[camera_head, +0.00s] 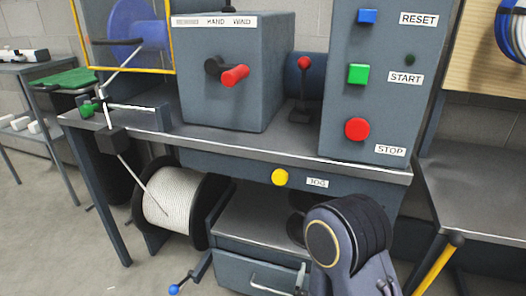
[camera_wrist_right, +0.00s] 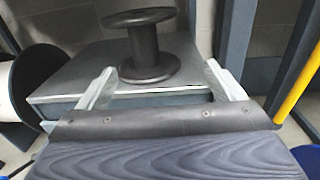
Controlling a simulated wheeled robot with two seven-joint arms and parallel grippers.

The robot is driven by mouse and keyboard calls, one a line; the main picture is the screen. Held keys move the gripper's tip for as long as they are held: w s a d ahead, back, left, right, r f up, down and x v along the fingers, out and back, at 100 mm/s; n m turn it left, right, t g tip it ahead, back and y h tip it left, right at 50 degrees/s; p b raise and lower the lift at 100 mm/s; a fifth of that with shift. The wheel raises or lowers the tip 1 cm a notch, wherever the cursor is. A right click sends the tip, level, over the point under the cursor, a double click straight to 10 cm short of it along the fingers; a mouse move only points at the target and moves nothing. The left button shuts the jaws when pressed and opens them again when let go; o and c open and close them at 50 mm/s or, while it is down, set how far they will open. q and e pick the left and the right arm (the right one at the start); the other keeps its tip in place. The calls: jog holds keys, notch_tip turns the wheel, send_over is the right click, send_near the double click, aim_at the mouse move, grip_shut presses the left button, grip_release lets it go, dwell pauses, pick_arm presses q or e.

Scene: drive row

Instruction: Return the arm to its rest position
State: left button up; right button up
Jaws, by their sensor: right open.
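My right arm (camera_head: 345,240) comes in from the bottom of the head view, in front of the workbench, and its gripper is hidden there. In the right wrist view my right gripper (camera_wrist_right: 160,86) is open, with its two pale fingers apart and nothing between them. A dark empty spool (camera_wrist_right: 147,50) stands upright on a grey surface (camera_wrist_right: 65,80) just beyond the fingers. In the head view the spool (camera_head: 296,229) is mostly hidden behind my arm. My left arm and gripper are not in view.
The bench (camera_head: 230,143) carries a hand-wind box (camera_head: 225,95) and a panel with reset, start and stop buttons (camera_head: 357,129). A yellow jog button (camera_head: 280,177) is on its front edge. A white cable reel (camera_head: 170,200) sits below. A yellow bar (camera_head: 438,262) stands at right.

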jog(key=s+d+r+m+g+h, duration=0.2)
jog(key=s+d+m+g+h, duration=0.2)
jog(key=d+m+g, duration=0.4)
jog(key=s+d+r+m+g+h, duration=0.2)
jog(key=s+d+m+g+h, duration=0.3)
jog(key=d, duration=0.4)
jog(key=s+a+f+m+g+y, duration=0.1)
jog(key=s+f+m+g+y, duration=0.2)
jog(key=s+m+g+y, duration=0.55)
jog(key=s+a+r+m+t+y, duration=0.2)
jog(key=a+r+m+t+y, duration=0.75)
jog(key=m, duration=0.35)
notch_tip(320, 180, up, 35)
jog(key=p, duration=3.6)
jog(key=shift+w+a, duration=0.15)
jog(key=shift+a, duration=0.15)
jog(key=shift+f, duration=0.1)
jog(key=shift+c, duration=0.2)
